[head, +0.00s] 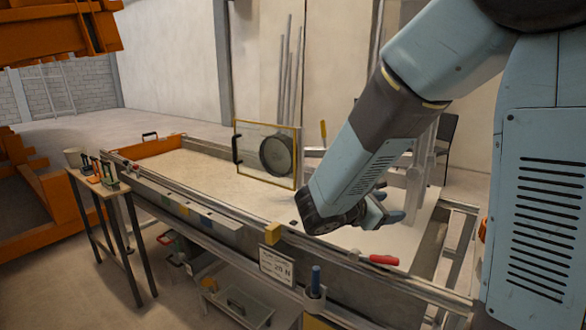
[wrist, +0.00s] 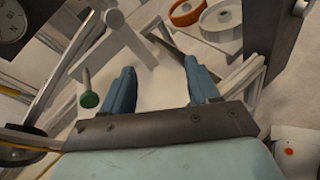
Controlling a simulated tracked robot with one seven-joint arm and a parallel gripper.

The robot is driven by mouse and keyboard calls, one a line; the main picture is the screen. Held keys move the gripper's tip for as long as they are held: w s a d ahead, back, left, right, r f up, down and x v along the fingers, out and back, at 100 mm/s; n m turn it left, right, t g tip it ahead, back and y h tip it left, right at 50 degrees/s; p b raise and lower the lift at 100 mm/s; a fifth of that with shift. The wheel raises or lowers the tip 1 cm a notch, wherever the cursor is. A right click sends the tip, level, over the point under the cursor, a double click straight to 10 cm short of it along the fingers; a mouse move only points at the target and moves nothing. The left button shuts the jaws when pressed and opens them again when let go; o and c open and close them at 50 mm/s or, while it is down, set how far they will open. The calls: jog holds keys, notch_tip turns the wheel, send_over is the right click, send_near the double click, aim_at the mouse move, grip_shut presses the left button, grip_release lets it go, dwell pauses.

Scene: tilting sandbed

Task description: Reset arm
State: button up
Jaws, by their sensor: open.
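My blue-grey arm reaches down from the upper right in the head view. My gripper (head: 384,212) is over the right part of the sandbed (head: 190,163), partly hidden behind my wrist. In the wrist view its two blue fingers (wrist: 162,90) stand wide apart with nothing between them. Below them is a pale flat surface with a white bracket-like frame (wrist: 125,40) beyond the fingertips.
A red-handled tool (head: 383,260) lies near the front right. A side table (head: 85,180) with small items stands at left. A green knob (wrist: 89,99) is left of my fingers.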

jog(key=s+d+r+m+g+y, duration=0.1)
jog(key=s+d+m+g+y, duration=0.2)
jog(key=s+m, duration=0.45)
jog(key=s+d+r+m+g+y, duration=0.25)
jog(key=s+m+y, duration=0.25)
jog(key=s+m, duration=0.25)
jog(key=s+a+r+m+t+y, duration=0.3)
jog(key=a+r+m+y, duration=0.1)
jog(key=m, duration=0.1)
jog(key=shift+s+a+y, duration=0.25)
jog(key=shift+a+y, duration=0.15)
jog(key=shift+c, duration=0.4)
